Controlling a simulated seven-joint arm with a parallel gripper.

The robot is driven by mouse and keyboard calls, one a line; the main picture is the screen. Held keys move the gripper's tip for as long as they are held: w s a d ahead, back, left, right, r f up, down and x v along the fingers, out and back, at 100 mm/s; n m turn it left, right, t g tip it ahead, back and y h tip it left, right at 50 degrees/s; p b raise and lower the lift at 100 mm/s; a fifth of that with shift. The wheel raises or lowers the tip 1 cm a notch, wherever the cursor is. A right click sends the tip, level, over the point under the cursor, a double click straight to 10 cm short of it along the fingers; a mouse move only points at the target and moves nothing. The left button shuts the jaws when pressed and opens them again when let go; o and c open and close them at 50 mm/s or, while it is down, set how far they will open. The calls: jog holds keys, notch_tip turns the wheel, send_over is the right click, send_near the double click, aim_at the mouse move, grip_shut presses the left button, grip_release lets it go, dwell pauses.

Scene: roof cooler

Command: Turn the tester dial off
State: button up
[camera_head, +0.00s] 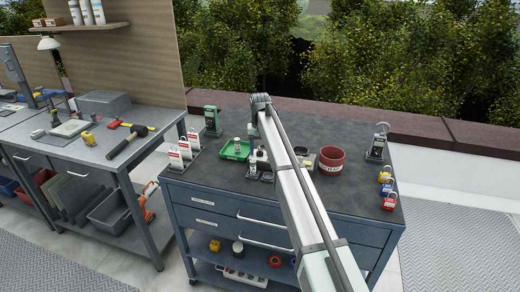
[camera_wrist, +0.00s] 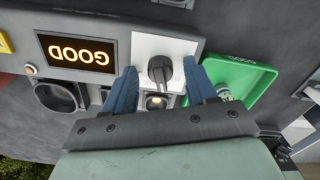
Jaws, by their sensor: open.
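The tester (camera_wrist: 195,20) is a grey box, seen upside down in the wrist view. Its display (camera_wrist: 75,52) is lit and reads GOOD in orange. The dial (camera_wrist: 160,72) is a dark knob on a white plate, right of the display in that view. My gripper (camera_wrist: 159,74) is open, with its two blue fingers on either side of the dial. I cannot tell whether they touch it. In the head view my arm hides much of the tester.
A green tray (camera_wrist: 248,82) marked GOOD lies right beside the tester and the right finger; it also shows in the head view (camera_head: 224,156). On the cart top (camera_head: 335,190) stand a red bin (camera_head: 331,161) and coloured padlocks (camera_head: 388,188).

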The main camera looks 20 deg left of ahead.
jog(key=shift+c, duration=0.2)
jog(key=c, duration=1)
jog(key=shift+n, duration=0.4)
jog(key=n, duration=0.3)
jog(key=shift+n, duration=1.9)
jog(key=o, duration=1)
